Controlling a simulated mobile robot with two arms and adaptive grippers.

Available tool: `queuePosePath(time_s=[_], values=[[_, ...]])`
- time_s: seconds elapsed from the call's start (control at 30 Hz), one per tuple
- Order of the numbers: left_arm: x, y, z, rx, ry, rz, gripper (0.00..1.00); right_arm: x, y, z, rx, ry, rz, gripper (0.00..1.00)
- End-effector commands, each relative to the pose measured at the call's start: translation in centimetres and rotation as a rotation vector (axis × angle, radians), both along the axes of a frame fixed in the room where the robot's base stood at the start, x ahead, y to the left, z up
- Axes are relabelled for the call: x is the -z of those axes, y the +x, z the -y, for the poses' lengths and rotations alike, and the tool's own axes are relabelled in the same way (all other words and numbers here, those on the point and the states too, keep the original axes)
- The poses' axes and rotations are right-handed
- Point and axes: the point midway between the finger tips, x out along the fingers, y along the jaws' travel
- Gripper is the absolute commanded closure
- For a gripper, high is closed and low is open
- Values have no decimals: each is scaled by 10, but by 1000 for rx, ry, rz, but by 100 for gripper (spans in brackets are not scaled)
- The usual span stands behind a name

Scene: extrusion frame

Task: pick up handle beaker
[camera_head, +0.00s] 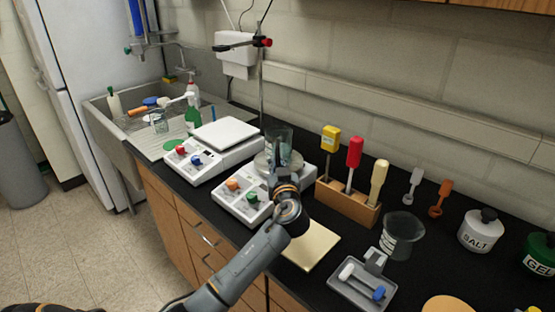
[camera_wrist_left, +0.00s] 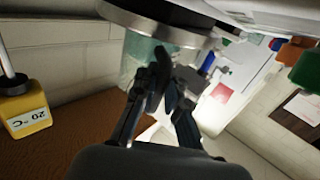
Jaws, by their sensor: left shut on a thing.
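The clear glass beaker (camera_head: 279,142) stands upright on the round pan of the front balance (camera_head: 263,196), or just at it; I cannot tell if it touches. My left gripper (camera_head: 280,176) is at its near side, shut on what appears to be its handle, which the fingers mostly hide. In the left wrist view, which is upside down, the beaker's glass (camera_wrist_left: 138,57) shows behind my left fingers (camera_wrist_left: 172,68), with the balance pan (camera_wrist_left: 160,22) above it. My right gripper is not in view.
A second balance (camera_head: 213,148) stands to the left. A wooden rack (camera_head: 347,206) with coloured-handled tools is at the right. Another beaker (camera_head: 403,230), a grey tray (camera_head: 358,291) and a salt jar (camera_head: 480,235) stand further right. A pale board (camera_head: 311,246) lies near the counter edge.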

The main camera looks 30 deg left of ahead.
Motion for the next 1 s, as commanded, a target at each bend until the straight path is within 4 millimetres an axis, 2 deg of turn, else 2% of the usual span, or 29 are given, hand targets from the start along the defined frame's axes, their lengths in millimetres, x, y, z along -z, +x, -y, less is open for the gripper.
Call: queuePosePath(time_s=[0.27, 0.47, 1.0], values=[[-12, 0, 0, 0, -1, 5, 100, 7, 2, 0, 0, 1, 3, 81], [-30, 0, 0, 1, -1, 8, 100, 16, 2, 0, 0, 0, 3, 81], [-89, -42, 25, 2, -3, 8, 100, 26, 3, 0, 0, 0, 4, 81]])
